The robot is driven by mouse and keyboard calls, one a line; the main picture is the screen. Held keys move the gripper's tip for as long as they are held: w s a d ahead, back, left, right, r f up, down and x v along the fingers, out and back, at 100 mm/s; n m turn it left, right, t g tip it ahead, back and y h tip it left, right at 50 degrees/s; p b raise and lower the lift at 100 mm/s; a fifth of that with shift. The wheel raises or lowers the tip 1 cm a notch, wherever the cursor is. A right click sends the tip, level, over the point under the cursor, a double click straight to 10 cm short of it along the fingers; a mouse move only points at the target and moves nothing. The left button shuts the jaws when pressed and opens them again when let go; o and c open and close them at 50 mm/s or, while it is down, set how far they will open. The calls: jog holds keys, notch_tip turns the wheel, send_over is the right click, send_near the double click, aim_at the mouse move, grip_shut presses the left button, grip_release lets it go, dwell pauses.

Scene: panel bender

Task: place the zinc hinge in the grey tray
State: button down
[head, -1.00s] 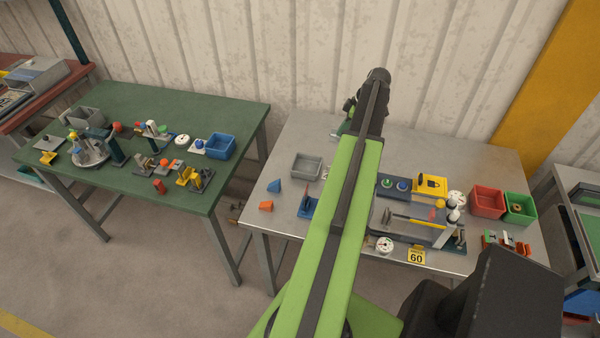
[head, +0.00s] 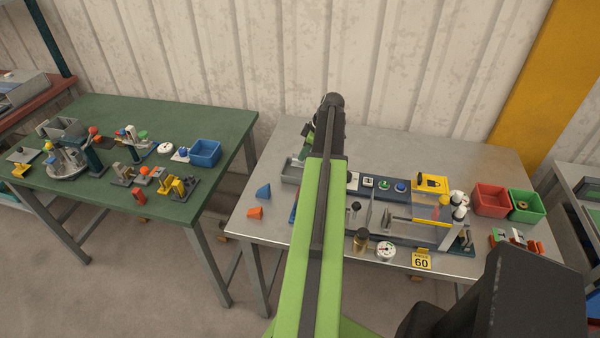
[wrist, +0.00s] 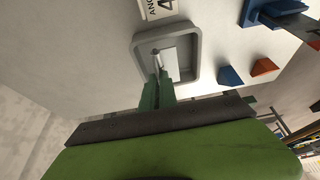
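The grey tray (wrist: 192,88) is seen from above in the wrist view. In the head view the tray (head: 289,173) stands near the back left of the metal table, partly hidden by my arm. The zinc hinge (wrist: 170,61) appears as a pale plate with a small dark knuckle within the tray's outline. My gripper (wrist: 158,78) has its green fingers close together at the near end of the hinge and looks shut on it. I cannot tell whether the hinge touches the tray floor.
A blue wedge (wrist: 230,76) and an orange wedge (wrist: 263,67) lie beside the tray. A fixture with a yellow-handled bar (head: 415,220), a red bin (head: 490,200) and a green bin (head: 526,206) stand to the right. The corrugated wall (head: 400,60) rises behind the table.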

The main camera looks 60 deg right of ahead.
aim_at(300, 162)
jog(key=shift+w+a+f, duration=0.4)
jog(key=shift+w, duration=0.15)
notch_tip(300, 162, down, 4)
jog(key=b, duration=0.4)
jog(key=shift+f+b, duration=0.2)
jog(key=shift+b, duration=0.1)
jog(key=c, duration=1.6)
grip_release()
jog(key=shift+r, duration=0.1)
jog(key=shift+c, duration=0.2)
jog(key=shift+r+p, duration=0.35)
jog(key=shift+p, duration=0.1)
jog(key=p+v, duration=1)
jog(key=v, duration=0.1)
jog(key=shift+s+r+p, duration=0.2)
jog(key=shift+r+p, duration=0.1)
jog(key=shift+p, duration=0.05)
